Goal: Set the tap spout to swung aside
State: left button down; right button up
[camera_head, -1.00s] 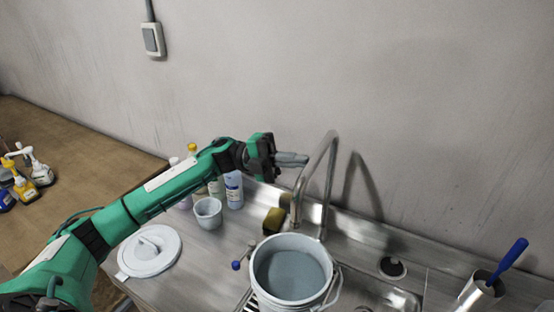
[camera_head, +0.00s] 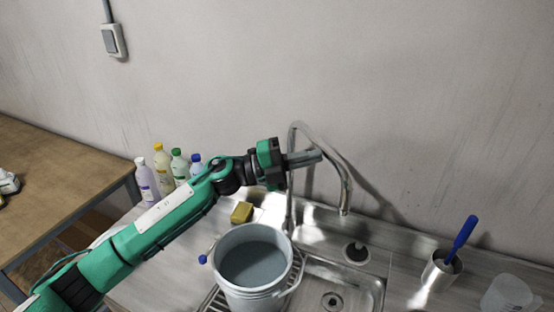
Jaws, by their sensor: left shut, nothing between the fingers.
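The metal tap spout (camera_head: 325,150) rises behind the sink as a tall arch. Its outlet end hangs at the right of its upright, over the back of the sink and clear of the bucket. My left gripper (camera_head: 318,156) is shut and empty. Its fingers cross in front of the upright and point right into the arch, hiding part of the upright. I cannot tell whether they touch it. The grey bucket (camera_head: 283,296) stands left of the basin, near the foot of the tap. My right gripper is out of view.
The steel sink (camera_head: 375,295) has an open basin at right. A yellow sponge (camera_head: 242,212) and several bottles (camera_head: 162,170) stand left of the tap. A metal cup (camera_head: 440,272) holds a blue-handled brush (camera_head: 461,238). A clear jug (camera_head: 508,294) is at far right.

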aim_at(324, 155)
pick_arm(q)
jog(key=d, duration=0.3)
jog(key=shift+w+d+b, duration=0.25)
jog(key=shift+w+b, duration=0.05)
jog(key=shift+b, duration=0.05)
jog(key=shift+r, duration=0.15)
jog(key=shift+r, duration=0.1)
